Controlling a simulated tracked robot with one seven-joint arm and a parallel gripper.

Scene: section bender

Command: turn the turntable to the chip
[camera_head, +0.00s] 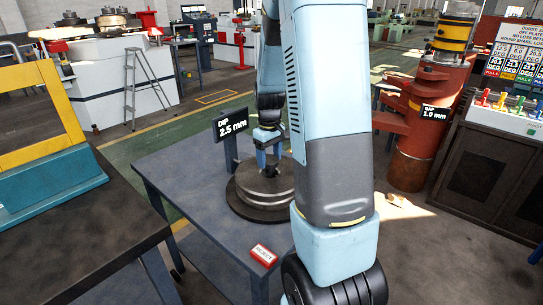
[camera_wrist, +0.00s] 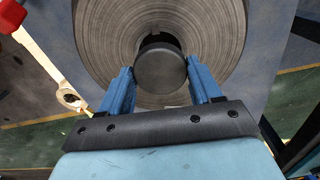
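The turntable (camera_head: 246,203) is a round grey disc on the blue-grey bench. In the wrist view it fills the upper middle as concentric rings (camera_wrist: 103,35). A dark round knob (camera_wrist: 160,68) stands at its centre. My gripper (camera_head: 268,163) points down over the disc's middle. In the wrist view the two blue fingers of my gripper (camera_wrist: 160,76) are apart, one on each side of the knob; whether they touch it is not clear. A black sign (camera_head: 231,124) behind the disc reads "DIP 2.5 mm". I cannot make out a chip on the disc.
A small red-and-white block (camera_head: 263,255) lies on the blue-grey bench (camera_head: 205,229) near its front edge. A dark table (camera_head: 60,235) with a yellow frame (camera_head: 40,115) stands at left. A red-brown column machine (camera_head: 410,160) and control panel (camera_head: 490,170) stand at right. My arm hides the bench's right part.

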